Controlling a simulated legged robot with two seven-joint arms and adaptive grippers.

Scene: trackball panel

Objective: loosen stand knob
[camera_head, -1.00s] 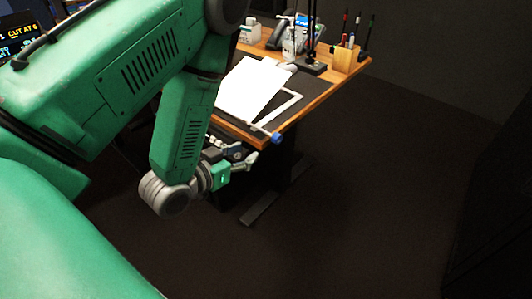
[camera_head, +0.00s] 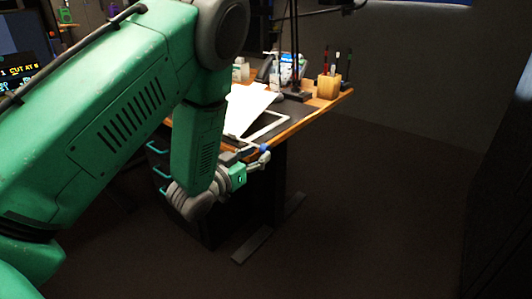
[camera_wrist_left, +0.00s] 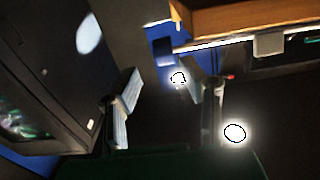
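A blue knob (camera_head: 265,148) sits at the front right corner of a white stand frame (camera_head: 268,126) on the desk. A white sheet (camera_head: 245,108) lies tilted on the stand. In the wrist view the blue knob (camera_wrist_left: 165,52) is just beyond my fingers, under the wooden desk edge. My left gripper (camera_head: 262,161) is just below and in front of the knob at the desk corner. In the wrist view my left gripper (camera_wrist_left: 162,88) has its two fingers spread apart with nothing between them. I cannot tell whether a finger touches the knob. My right gripper is not in view.
The wooden desk (camera_head: 318,107) carries a pen holder (camera_head: 328,86), a lamp base (camera_head: 297,95) and a phone at the back. A dark drawer cabinet with teal handles (camera_head: 160,170) stands under it. The floor right of the desk is clear.

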